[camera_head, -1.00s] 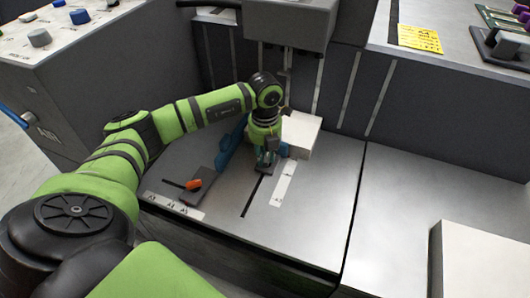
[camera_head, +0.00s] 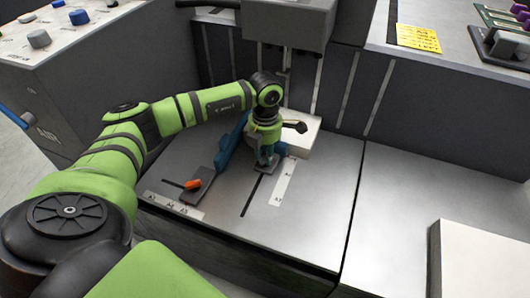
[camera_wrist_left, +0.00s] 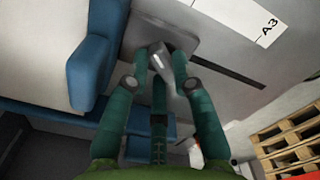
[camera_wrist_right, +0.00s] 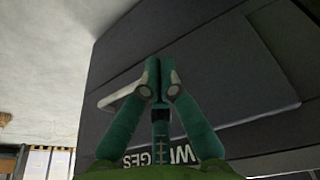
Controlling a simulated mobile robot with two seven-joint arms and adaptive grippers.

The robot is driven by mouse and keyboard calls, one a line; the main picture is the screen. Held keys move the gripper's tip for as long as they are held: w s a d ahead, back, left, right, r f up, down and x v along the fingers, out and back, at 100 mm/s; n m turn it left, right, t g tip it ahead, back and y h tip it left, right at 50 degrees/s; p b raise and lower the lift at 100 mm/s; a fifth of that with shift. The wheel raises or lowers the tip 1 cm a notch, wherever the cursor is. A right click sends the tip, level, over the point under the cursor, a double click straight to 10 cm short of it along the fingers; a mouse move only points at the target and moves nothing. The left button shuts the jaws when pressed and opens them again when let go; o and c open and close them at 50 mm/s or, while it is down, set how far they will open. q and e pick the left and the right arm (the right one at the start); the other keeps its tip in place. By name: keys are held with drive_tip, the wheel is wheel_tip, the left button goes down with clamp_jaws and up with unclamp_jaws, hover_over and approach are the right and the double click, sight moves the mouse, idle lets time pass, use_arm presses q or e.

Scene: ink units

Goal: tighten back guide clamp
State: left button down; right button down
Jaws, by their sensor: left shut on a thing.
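The back guide clamp is a grey plate with a small grey lever (camera_wrist_left: 160,62), seen in the left wrist view. It sits on the metal table (camera_head: 310,200) by the dark slot (camera_head: 252,196). My left gripper (camera_head: 266,162) points down at it and is shut on the lever, one finger on each side. The gripper hides most of the clamp in the head view. Another clamp with an orange handle (camera_head: 193,184) lies on a dark plate to the left. My right gripper (camera_wrist_right: 160,78) shows only in the right wrist view, shut and empty, before a dark panel.
A blue guide (camera_head: 229,148) stands just left of my left gripper. A white block (camera_head: 304,138) stands close behind it at right. A grey machine head (camera_head: 290,20) hangs above. Another white block (camera_head: 480,265) is at far right.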

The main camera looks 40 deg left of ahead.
use_arm(q)
drive_tip(key=shift+m, duration=0.6)
drive_tip(key=c, duration=1)
unclamp_jaws()
drive_tip(key=shift+c, duration=0.2)
